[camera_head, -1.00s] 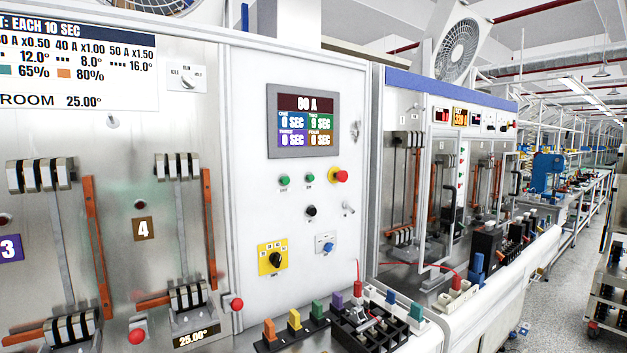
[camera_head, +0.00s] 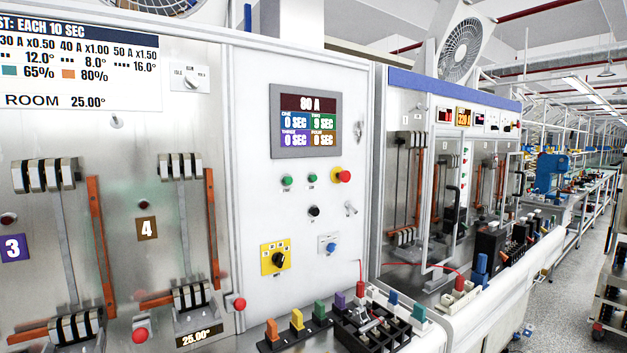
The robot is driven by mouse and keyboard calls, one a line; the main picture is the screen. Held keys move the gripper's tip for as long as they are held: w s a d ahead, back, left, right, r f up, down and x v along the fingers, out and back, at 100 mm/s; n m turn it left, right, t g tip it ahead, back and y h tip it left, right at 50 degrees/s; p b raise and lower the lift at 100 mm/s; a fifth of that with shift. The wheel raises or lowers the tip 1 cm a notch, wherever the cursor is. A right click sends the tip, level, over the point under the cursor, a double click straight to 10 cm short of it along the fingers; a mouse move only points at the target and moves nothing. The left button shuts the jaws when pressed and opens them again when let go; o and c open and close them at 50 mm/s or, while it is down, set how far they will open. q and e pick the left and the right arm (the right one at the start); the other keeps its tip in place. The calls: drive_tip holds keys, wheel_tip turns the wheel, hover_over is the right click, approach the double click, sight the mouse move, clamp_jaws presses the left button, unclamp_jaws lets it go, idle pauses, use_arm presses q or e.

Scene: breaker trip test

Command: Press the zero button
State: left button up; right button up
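A black button (camera_head: 313,211) is lower, and a blue knob or button (camera_head: 330,247) on a pale plate is below that. The small labels are unreadable, so I cannot tell which is the zero button. Neither of my grippers is in view.
A black rotary knob (camera_head: 278,259) on a yellow plate is at the panel's lower left. A black terminal block (camera_head: 372,331) with a red lead and several coloured plugs stand on the ledge below. Breaker stations 3 and 4 are at left. A floor aisle runs at right.

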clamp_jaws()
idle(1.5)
